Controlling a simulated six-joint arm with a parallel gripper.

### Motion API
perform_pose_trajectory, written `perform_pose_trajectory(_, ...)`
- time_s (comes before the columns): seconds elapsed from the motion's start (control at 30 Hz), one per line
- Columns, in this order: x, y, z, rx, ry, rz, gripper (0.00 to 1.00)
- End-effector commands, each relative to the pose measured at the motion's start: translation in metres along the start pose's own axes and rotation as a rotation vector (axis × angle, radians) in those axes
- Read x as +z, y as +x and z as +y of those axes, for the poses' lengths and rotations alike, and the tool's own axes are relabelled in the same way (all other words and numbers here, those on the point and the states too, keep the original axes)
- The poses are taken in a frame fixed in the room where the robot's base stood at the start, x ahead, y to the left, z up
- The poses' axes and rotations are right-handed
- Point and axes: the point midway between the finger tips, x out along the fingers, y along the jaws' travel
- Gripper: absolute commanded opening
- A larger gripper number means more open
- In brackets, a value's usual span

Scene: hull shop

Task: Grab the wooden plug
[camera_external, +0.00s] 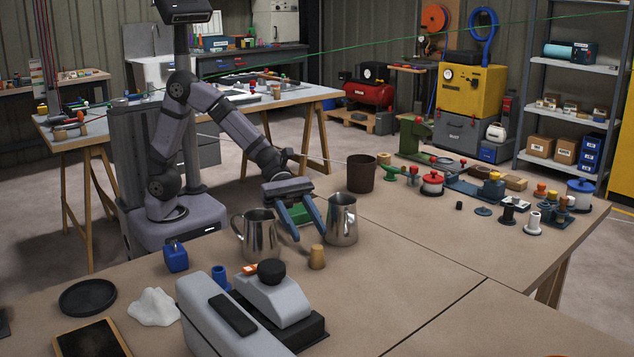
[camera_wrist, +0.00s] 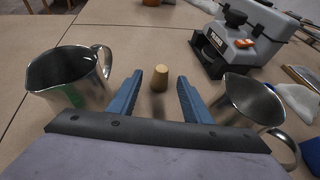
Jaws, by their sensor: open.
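The wooden plug (camera_external: 317,257) is a small tan tapered piece standing upright on the table, in front of and between two metal jugs. In the wrist view the wooden plug (camera_wrist: 160,78) stands beyond and between my two blue fingers, nearer their tips than the palm. My gripper (camera_external: 305,220) is open and empty, its fingers pointing down toward the table behind the plug. In the wrist view my gripper (camera_wrist: 157,92) has a wide gap between its fingers, and neither finger touches the plug.
One metal jug (camera_external: 257,236) stands left of my gripper and another metal jug (camera_external: 342,220) right of it, both close to the fingers. A grey machine (camera_external: 222,312) stands at the front left. The table (camera_external: 420,270) right of the plug is clear.

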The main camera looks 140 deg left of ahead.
Motion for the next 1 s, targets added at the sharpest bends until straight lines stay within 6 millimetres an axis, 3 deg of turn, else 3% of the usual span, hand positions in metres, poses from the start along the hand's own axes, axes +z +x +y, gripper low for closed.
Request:
perform_pose_trajectory(0.4,0.003,0.046,-0.004,-0.003,0.000,0.001,0.45)
perform_pose_trajectory(0.73,0.004,0.050,-0.003,-0.001,0.000,0.000,0.45)
perform_pose_trajectory(0.9,0.004,0.050,-0.003,-0.001,0.000,0.001,0.04)
perform_pose_trajectory(1.0,0.004,0.050,-0.003,-0.001,0.000,0.001,0.01)
